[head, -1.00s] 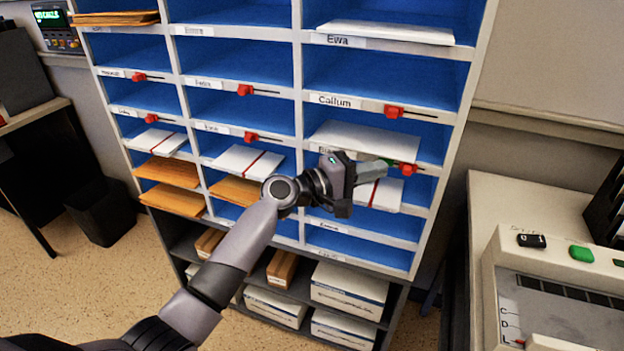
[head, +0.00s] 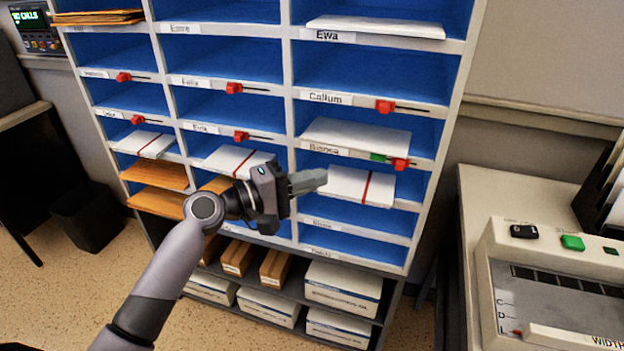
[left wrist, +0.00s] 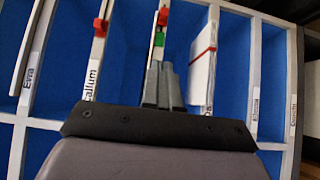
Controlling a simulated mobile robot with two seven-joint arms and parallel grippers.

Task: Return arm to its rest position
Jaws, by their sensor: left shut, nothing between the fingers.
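My left gripper (head: 308,181) is shut and empty in front of the right column of a blue pigeonhole rack (head: 372,252). In the head view its fingers point right, over the left end of a white bundle with a red band (head: 372,187). In the left wrist view the shut fingers (left wrist: 163,84) point at the rack, beside the banded bundle (left wrist: 203,62). A red slider (head: 400,164) with a green patch (head: 380,157) shows on the shelf edge labelled Bianca. My right gripper is not in view.
White envelopes (head: 355,135) lie in the slot above the Bianca label. Boxes (head: 345,290) stand on the bottom shelf. A machine with a green button (head: 572,242) stands on a cabinet at the right. A dark bin (head: 88,218) stands on the floor at the left.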

